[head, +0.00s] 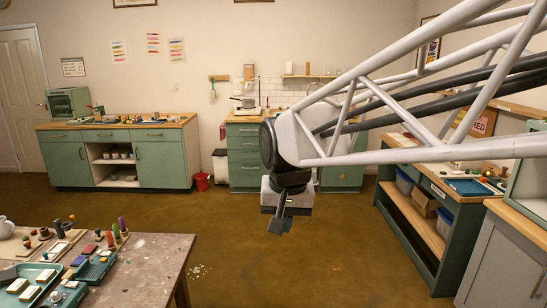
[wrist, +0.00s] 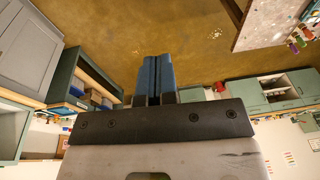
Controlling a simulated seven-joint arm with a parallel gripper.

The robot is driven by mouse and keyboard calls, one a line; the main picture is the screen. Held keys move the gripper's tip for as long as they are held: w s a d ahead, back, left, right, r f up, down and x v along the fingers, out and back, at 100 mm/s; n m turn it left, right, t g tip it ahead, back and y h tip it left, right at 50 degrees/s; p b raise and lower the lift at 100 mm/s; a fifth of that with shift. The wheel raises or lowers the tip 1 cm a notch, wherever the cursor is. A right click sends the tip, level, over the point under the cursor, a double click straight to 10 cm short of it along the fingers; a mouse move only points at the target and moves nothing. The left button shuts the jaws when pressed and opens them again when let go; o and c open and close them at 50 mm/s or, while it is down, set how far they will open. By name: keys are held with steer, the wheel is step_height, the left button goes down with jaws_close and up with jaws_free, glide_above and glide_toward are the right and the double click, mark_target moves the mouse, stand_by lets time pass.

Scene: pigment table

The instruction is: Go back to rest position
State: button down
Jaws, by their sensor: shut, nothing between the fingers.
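My gripper (head: 279,220) hangs from the end of my white lattice arm near the middle of the head view, over the open brown floor and clear of every table. In the wrist view my gripper (wrist: 152,58) shows two blue fingers side by side, closed together with nothing between them. The pigment table (head: 150,262) stands at the lower left of the head view, apart from my gripper.
The table holds blue-green trays (head: 98,268), stamps and a white pot (head: 6,228). Green cabinets (head: 160,160) line the back wall, with a red bucket (head: 202,181) beside them. A shelf bench (head: 425,215) stands at right. The floor (head: 255,250) between is clear.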

steer(key=s+d+f, duration=0.4)
steer(key=s+d, duration=0.4)
steer(key=s, duration=0.1)
steer(key=s+d+f, duration=0.4)
steer(key=s+d, duration=0.4)
steer(key=shift+s+d+t+h, duration=0.15)
steer(key=shift+s+t+h, duration=0.15)
steer(key=shift+s+h, duration=0.1)
